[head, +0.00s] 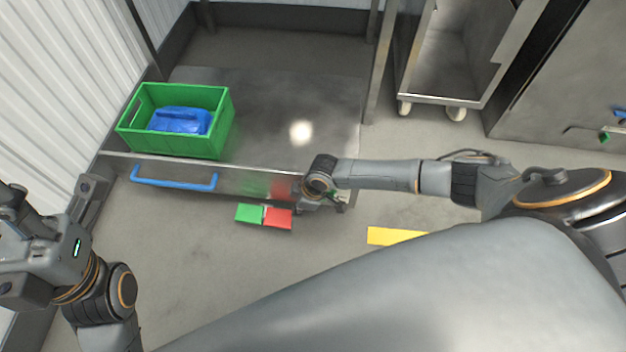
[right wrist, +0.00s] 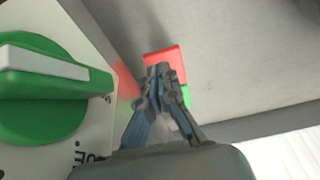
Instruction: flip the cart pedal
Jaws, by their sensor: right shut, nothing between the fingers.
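The cart pedal has a green half (head: 249,213) and a red half (head: 278,218), side by side low at the front of the steel cart (head: 265,100). My right gripper (head: 304,206) is at the cart's front right corner, just right of the red half. In the right wrist view its fingers (right wrist: 160,72) are shut and empty. They overlap the red half (right wrist: 163,60) in that view; I cannot tell whether they touch. The green half (right wrist: 186,95) shows partly behind them. My left gripper (head: 88,195) is at the left, its fingers unclear.
A green crate (head: 188,93) with a blue container (head: 180,121) inside sits on the cart. A blue handle (head: 174,184) runs along the cart's front. A green knob (right wrist: 45,85) on a white panel is close beside my right gripper. A yellow marking (head: 393,236) lies on open floor.

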